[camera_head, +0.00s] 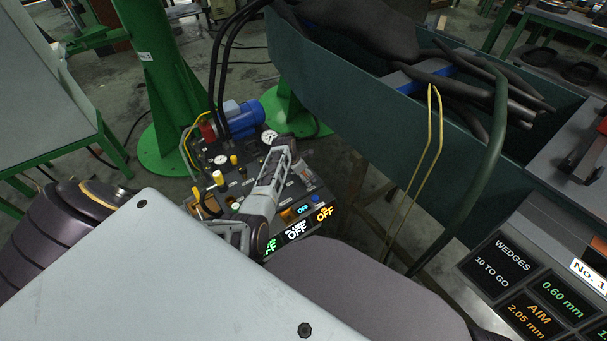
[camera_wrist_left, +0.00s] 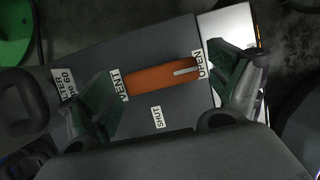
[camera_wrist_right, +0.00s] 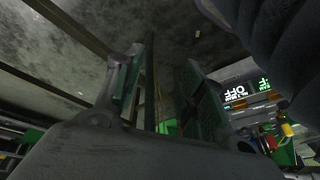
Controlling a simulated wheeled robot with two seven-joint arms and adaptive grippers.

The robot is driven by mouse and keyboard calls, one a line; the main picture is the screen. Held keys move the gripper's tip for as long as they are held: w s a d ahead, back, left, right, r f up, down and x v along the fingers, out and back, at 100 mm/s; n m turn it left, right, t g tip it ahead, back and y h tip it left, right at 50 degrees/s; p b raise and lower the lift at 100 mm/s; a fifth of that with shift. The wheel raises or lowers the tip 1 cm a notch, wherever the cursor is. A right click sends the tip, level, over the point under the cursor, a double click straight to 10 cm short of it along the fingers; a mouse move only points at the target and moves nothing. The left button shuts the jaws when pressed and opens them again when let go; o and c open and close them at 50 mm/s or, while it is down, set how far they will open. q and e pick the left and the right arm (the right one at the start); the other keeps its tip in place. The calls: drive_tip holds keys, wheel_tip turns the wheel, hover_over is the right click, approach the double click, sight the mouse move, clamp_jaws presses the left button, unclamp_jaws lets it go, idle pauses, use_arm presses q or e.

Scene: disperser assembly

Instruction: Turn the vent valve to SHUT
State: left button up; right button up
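The vent valve's orange handle (camera_wrist_left: 155,78) shows in the left wrist view, on a dark panel between the labels VENT and OPEN. Its white stripe points at OPEN (camera_wrist_left: 201,66). The SHUT label (camera_wrist_left: 157,117) is below the handle. My left gripper (camera_wrist_left: 166,90) is open over the valve, one finger near each end of the handle. I cannot tell whether either finger touches it. In the head view my left gripper (camera_head: 268,188) covers part of the panel. My right gripper (camera_wrist_right: 166,95) is open and empty in the right wrist view.
The control panel (camera_head: 240,190) carries gauges, yellow-topped knobs and lit OFF displays (camera_head: 297,230). A blue motor (camera_head: 242,117) and black hoses stand behind it. A dark green trough (camera_head: 330,100) with black pieces is at the right. A green column (camera_head: 160,80) stands behind left.

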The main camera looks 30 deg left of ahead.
use_arm(q)
drive_tip(key=c, duration=0.7)
use_arm(e)
drive_tip(key=shift+w+a+r, duration=0.1)
drive_tip(key=shift+w+r, duration=0.15)
drive_tip(key=shift+w, duration=0.15)
